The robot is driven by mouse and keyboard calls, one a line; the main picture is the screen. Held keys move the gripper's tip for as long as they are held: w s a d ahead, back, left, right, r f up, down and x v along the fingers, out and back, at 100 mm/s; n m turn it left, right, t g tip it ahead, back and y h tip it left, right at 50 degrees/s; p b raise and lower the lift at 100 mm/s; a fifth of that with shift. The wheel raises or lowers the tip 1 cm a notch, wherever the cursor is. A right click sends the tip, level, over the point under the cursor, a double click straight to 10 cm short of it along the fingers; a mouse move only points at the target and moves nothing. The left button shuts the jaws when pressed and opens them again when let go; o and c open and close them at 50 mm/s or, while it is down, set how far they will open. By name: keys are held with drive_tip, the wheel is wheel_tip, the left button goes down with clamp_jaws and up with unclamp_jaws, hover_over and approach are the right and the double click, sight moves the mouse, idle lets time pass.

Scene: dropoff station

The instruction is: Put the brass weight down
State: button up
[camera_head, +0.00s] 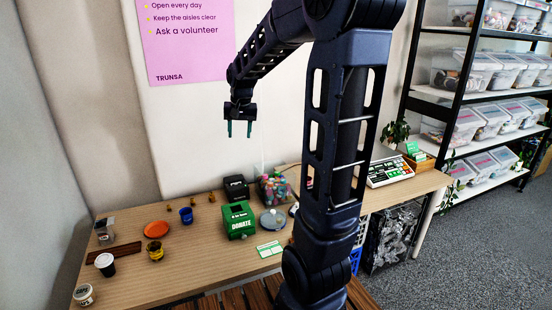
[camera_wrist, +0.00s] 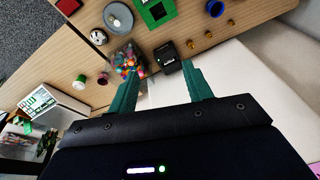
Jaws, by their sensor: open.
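Several small brass weights stand apart from each other along the back of the table in the head view: one at the left (camera_head: 169,208), one in the middle (camera_head: 194,201) and one at the right (camera_head: 212,197). In the wrist view brass weights (camera_wrist: 190,44) (camera_wrist: 208,34) (camera_wrist: 232,22) stand in a row to the right of the black box. My gripper (camera_head: 239,129) hangs high above the back of the table, fingers pointing down. In the wrist view my gripper (camera_wrist: 163,72) has its green fingers spread with nothing held between them.
The wooden table (camera_head: 205,258) bears a black box (camera_head: 236,187), a green donation box (camera_head: 238,220), a jar of colourful pieces (camera_head: 273,187), a blue cup (camera_head: 186,215) and an orange dish (camera_head: 156,229). A register (camera_head: 389,170) stands right. The front middle is bare.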

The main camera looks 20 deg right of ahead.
drive_tip(key=s+d+n+t, duration=0.1)
drive_tip(key=s, duration=1.1)
drive_tip(key=s+d+n+t, duration=0.1)
drive_tip(key=s+d+n, duration=0.1)
drive_tip(key=s, duration=1.1)
drive_tip(key=shift+s+d+r, duration=0.15)
drive_tip(key=shift+s+d, duration=0.1)
drive_tip(key=shift+s, duration=0.05)
